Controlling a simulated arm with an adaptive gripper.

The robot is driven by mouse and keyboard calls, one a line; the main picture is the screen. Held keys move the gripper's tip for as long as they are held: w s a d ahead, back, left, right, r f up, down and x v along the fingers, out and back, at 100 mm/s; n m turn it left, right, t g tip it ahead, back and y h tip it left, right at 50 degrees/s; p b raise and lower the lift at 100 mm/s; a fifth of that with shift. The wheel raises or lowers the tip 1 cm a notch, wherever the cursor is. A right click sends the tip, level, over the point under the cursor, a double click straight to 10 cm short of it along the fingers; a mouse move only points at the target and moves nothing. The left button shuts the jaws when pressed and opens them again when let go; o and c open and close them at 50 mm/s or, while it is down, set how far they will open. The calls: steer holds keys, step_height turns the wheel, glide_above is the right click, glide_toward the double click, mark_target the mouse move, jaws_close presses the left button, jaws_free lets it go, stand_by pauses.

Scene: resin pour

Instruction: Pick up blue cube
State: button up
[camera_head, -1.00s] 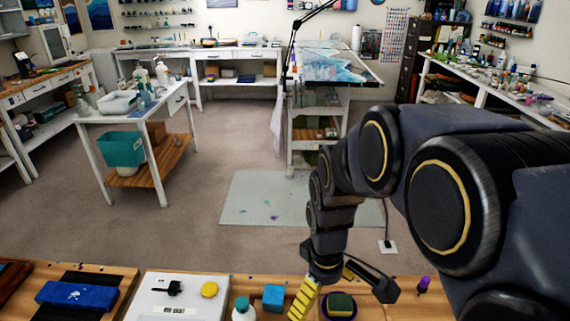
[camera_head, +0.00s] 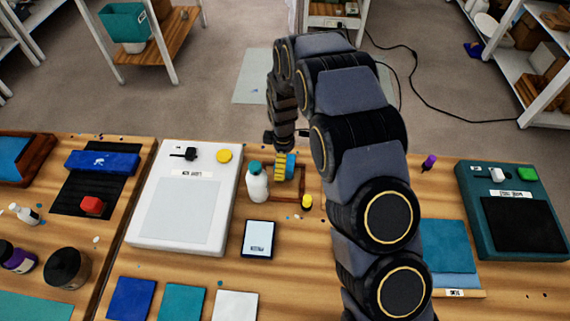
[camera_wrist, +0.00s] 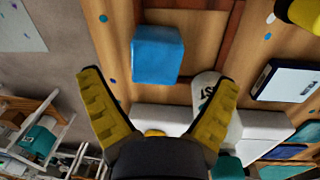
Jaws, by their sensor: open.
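The blue cube (camera_wrist: 157,55) shows whole in the wrist view, just beyond and between my fingertips. In the head view only a blue sliver of the cube (camera_head: 291,160) shows, mostly hidden by my gripper. My gripper (camera_wrist: 160,80) has two yellow ribbed fingers spread wide, with nothing held. In the head view my gripper (camera_head: 280,167) is low over the far part of the workbench, right of a white bottle. I cannot tell whether a finger touches the cube.
The white bottle with a teal cap (camera_head: 257,182) stands close left of my gripper. A small yellow-topped bottle (camera_head: 306,202) stands nearer right. A brown wooden frame (camera_head: 289,203) lies beside the cube. A white scale (camera_head: 180,208) is farther left, a dark tablet (camera_head: 259,239) in front.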

steer(key=f, duration=0.2)
steer(key=w+f, duration=0.1)
steer(key=f, duration=0.1)
steer(key=shift+f, duration=0.3)
steer(key=c, duration=1.2)
steer(key=shift+o, duration=0.2)
steer(key=shift+r, duration=0.15)
